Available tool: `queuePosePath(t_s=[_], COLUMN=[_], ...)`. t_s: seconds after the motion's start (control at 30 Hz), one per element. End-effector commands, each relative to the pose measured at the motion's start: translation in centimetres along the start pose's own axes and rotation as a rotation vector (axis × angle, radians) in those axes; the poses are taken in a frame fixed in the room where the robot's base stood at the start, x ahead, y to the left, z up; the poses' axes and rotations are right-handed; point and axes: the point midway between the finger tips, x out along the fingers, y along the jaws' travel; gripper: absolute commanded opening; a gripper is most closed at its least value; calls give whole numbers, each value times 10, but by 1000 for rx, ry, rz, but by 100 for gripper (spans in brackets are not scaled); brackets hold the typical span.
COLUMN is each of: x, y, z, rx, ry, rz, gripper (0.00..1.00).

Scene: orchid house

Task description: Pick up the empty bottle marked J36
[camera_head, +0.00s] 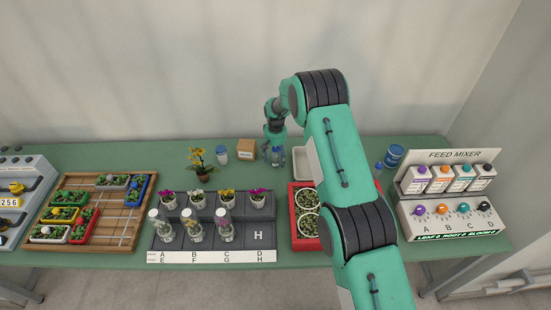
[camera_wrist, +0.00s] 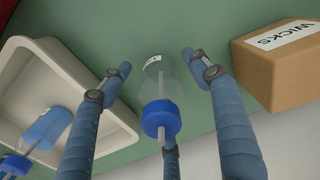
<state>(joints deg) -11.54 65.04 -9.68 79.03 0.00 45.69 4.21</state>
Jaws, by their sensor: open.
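A clear bottle with a blue cap (camera_wrist: 158,98) sits between my gripper's fingers in the wrist view. It looks empty, with a thin rod at the cap. A small white label shows near its far end, but its marking is too small to read. My gripper (camera_wrist: 157,62) is open around the bottle, with gaps between the fingertips and its sides. In the head view my gripper (camera_head: 275,143) points down at the back of the green table, and the bottle (camera_head: 277,156) shows partly below it.
A cardboard box marked WICKS (camera_wrist: 285,65) stands close on the right in the wrist view. In the head view, a red crate (camera_head: 305,244) and potted flowers (camera_head: 227,198) are nearer the front.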

Motion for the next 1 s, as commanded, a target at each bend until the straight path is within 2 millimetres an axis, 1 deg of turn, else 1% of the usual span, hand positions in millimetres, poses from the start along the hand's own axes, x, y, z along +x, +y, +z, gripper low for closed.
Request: queuePosePath(t_s=[0.03, 0.2, 0.67, 0.7, 0.73, 0.8, 0.87, 0.9, 1.0], x=[3, 7, 8, 8, 8, 8, 8, 8, 8], y=[0, 0, 0, 0, 0, 0, 0, 0, 0], z=[0, -1, 0, 0, 0, 0, 0, 0, 0], rx=[0, 0, 0, 0, 0, 0, 0, 0, 0], ry=[1, 2, 2, 2, 2, 2, 2, 2, 2], rz=[0, 0, 0, 0, 0, 0, 0, 0, 0], gripper=[62, 62, 62, 60, 54, 40, 28, 20, 19])
